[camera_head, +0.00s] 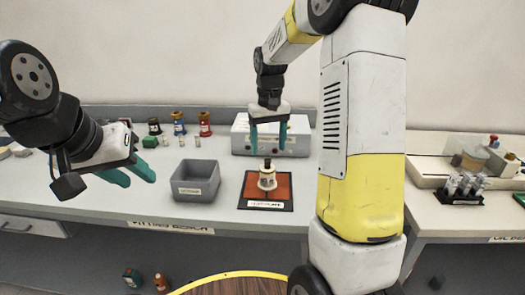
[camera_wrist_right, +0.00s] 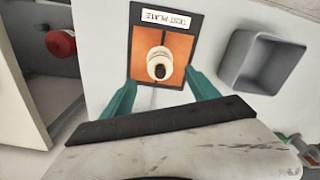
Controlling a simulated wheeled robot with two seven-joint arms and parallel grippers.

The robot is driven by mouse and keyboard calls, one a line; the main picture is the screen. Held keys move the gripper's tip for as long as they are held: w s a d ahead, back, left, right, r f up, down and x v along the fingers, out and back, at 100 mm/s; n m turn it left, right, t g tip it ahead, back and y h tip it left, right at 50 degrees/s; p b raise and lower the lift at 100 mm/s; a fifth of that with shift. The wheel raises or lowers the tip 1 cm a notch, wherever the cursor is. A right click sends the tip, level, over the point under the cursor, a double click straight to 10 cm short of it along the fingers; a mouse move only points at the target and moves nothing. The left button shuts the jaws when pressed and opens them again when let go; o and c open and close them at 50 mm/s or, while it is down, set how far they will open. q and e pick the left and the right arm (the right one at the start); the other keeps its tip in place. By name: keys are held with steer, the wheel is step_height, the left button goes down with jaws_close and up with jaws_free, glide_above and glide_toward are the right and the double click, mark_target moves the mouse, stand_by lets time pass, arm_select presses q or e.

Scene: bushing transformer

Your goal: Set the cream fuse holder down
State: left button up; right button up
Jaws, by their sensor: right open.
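The cream fuse holder (camera_head: 267,178) stands upright on the orange test plate (camera_head: 250,188) with its black border, on the bench. It also shows from above in the right wrist view (camera_wrist_right: 159,63), on the plate (camera_wrist_right: 180,46). My right gripper (camera_head: 269,147) is open and empty above the holder, its teal fingers apart and clear of it. In the right wrist view its fingers (camera_wrist_right: 160,95) lie to either side of the holder, not touching it. My left gripper (camera_head: 140,175) is at the left above the bench, its teal fingers apart with nothing between them.
A grey bin (camera_head: 195,190) stands left of the plate. A white box (camera_head: 300,137) stands behind it. Several coloured bushings (camera_head: 180,122) line the back left. My right arm covers the gap before the right-hand bench (camera_head: 440,220).

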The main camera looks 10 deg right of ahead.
steer(key=s+a+r+t+y, duration=0.1)
steer(key=s+r+t, duration=0.2)
steer(key=s, duration=0.9)
steer(key=s+a+r+t+y, duration=0.1)
steer(key=s+r+t, duration=0.2)
steer(key=s+r, duration=0.4)
steer(key=s, duration=0.5)
steer(key=shift+s+a+m, duration=0.25)
steer(key=shift+m, duration=0.05)
